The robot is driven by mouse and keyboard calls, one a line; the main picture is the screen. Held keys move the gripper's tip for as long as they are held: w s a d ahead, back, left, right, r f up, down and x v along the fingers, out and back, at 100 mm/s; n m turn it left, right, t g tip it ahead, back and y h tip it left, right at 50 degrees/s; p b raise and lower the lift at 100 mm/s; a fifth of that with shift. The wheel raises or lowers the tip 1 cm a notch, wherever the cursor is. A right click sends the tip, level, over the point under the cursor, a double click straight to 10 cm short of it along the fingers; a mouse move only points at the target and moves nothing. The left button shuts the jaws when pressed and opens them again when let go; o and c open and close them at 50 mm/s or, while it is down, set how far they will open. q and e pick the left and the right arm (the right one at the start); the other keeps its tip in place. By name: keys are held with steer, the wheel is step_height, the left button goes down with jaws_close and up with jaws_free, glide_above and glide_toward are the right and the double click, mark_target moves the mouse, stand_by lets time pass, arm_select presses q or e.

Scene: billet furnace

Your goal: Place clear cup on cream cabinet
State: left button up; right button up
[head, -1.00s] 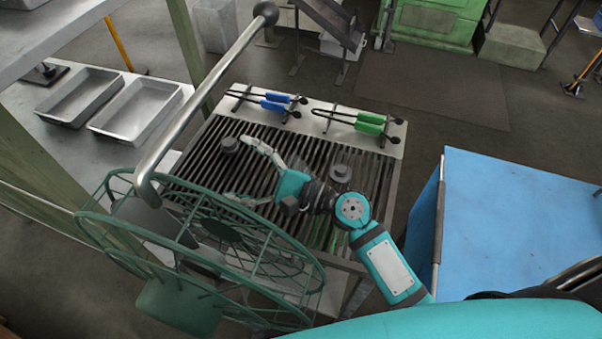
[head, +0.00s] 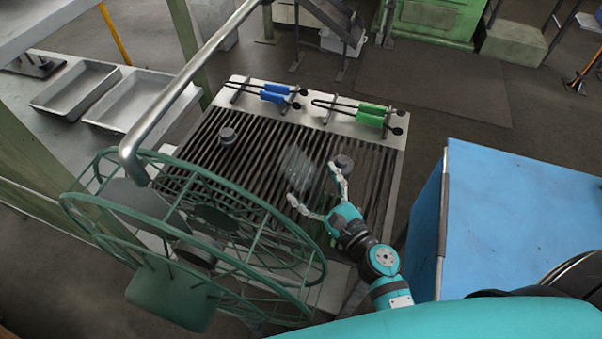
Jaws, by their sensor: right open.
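The clear cup (head: 296,168) is a faint see-through shape over the dark slatted grate, near its middle. I cannot tell whether it is upright or tilted. My right gripper (head: 314,185) is open, with its two pale fingers spread, just to the lower right of the cup. One finger points up near a grey knob and the other points left below the cup. The cup does not look gripped; whether a finger touches it is unclear. My left gripper is not in view. I cannot make out a cream cabinet for certain.
A green wheel (head: 200,235) and a metal bar (head: 190,75) stand at left. A blue box (head: 520,215) is at right.

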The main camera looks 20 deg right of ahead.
mark_target(299, 168)
steer(key=p+x, duration=0.1)
steer(key=x, duration=0.4)
steer(key=shift+w, duration=0.3)
steer(key=shift+w+a+p, duration=0.2)
steer(key=shift+w+p, duration=0.1)
steer(key=shift+w, duration=0.05)
steer(key=shift+c, duration=0.2)
